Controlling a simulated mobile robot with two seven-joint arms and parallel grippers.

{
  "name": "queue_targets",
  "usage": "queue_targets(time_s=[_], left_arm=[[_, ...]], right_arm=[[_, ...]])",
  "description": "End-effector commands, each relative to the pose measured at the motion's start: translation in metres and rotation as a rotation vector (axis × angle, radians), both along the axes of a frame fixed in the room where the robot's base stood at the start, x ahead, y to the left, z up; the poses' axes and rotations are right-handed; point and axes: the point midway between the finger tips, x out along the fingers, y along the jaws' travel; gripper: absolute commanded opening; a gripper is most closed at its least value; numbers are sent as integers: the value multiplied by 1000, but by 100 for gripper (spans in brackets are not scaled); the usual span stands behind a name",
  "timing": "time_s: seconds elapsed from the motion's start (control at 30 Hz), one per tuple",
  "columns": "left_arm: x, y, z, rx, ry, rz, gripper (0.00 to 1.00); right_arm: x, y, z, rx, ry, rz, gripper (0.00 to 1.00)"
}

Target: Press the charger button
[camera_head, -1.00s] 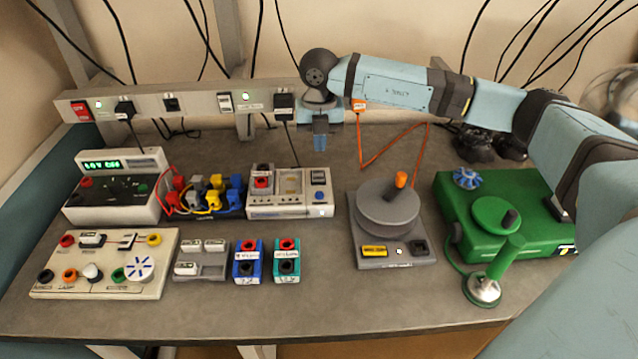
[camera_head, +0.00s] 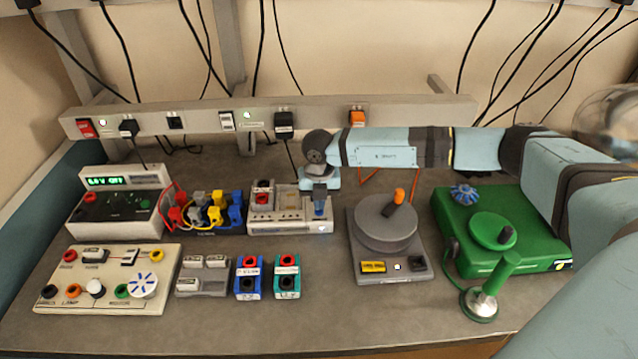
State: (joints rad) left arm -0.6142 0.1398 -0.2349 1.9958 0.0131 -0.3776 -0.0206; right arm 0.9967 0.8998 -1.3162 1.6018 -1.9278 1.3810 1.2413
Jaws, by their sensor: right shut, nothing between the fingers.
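The charger (camera_head: 264,222) is a pale box on the bench, left of the grey turntable. A red-and-black battery block (camera_head: 263,192) sits in its left bay. My right gripper (camera_head: 320,208) is shut and empty, pointing down over the charger's right end. My left gripper is not in view.
A grey turntable (camera_head: 384,234) and a green machine (camera_head: 545,225) stand to the right. A power supply (camera_head: 110,215) and a lead rack (camera_head: 208,215) stand left. Blue (camera_head: 249,278) and teal (camera_head: 287,277) battery blocks lie in front. A socket rail (camera_head: 200,124) runs behind.

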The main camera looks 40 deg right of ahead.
Motion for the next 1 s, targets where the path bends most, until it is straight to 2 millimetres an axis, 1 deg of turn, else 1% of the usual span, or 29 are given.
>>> queue_targets(time_s=[0.1, 0.2, 0.47, 0.57, 0.7, 1.0], left_arm=[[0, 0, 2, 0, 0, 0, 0], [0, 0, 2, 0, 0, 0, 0], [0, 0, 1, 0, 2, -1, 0], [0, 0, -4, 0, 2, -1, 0], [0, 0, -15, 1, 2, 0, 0], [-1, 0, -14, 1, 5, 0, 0]], right_arm=[[0, 0, -8, 0, 0, 0, 0], [0, 0, -11, 0, 0, 0, 0], [0, 0, -11, -1, -1, 0, 0], [0, 0, -17, 0, 0, 0, 0], [0, 0, -31, 0, 0, 0, 0], [-3, 0, -33, -2, 7, 2, 0]])
